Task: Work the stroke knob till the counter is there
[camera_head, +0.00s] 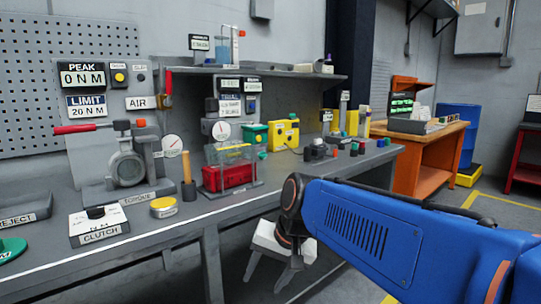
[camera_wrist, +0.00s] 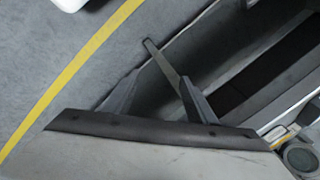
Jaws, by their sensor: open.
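I cannot make out a knob labelled stroke in either view. Small dark-boxed displays (camera_head: 229,84) stand mid-bench, too small to read surely, and I cannot tell which is the counter.
The bench (camera_head: 110,268) carries a torque rig (camera_head: 127,165), a CLUTCH box (camera_head: 98,226), a red box (camera_head: 228,177) in a clear guard and a yellow unit (camera_head: 285,133). An orange cabinet (camera_head: 425,160) stands farther right. The floor in front is open.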

